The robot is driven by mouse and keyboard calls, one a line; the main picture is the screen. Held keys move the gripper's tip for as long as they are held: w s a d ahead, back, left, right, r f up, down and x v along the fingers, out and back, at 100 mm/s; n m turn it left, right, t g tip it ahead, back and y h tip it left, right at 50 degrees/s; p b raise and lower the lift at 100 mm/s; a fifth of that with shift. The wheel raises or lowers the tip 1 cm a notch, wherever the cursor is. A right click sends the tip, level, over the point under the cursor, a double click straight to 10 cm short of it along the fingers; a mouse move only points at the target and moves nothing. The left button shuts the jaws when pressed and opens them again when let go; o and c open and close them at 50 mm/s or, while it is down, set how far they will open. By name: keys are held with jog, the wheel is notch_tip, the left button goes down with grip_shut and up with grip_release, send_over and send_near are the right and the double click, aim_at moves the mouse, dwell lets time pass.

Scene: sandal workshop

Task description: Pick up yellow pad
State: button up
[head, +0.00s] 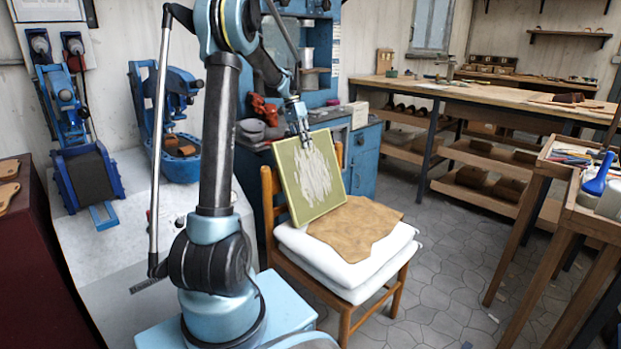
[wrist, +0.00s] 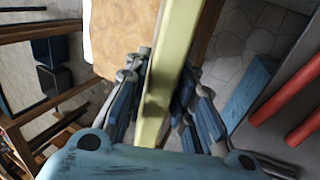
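The yellow pad (head: 328,196), a flat square board with a yellow-green rim and a pale blotchy face, stands tilted on edge above the chair seat, close to the chair's back. I cannot tell whether its lower edge rests on the seat. My gripper (head: 298,121) is at its top edge in the head view. In the wrist view, the fingers of my gripper (wrist: 165,82) lie on both sides of the pad's yellow edge (wrist: 166,50) and appear pressed against it. The pad hides part of the right-hand fingertips.
A wooden chair (head: 346,325) carries white cushions (head: 345,272) with a brown leather piece (head: 356,226) on top. A blue cabinet (head: 364,163) stands behind it. A workbench (head: 475,92) runs along the back right, and a tool table (head: 560,168) stands at the right. Tiled floor lies free between.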

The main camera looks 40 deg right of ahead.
jog(key=shift+f, duration=0.1)
grip_shut()
dwell(0.3)
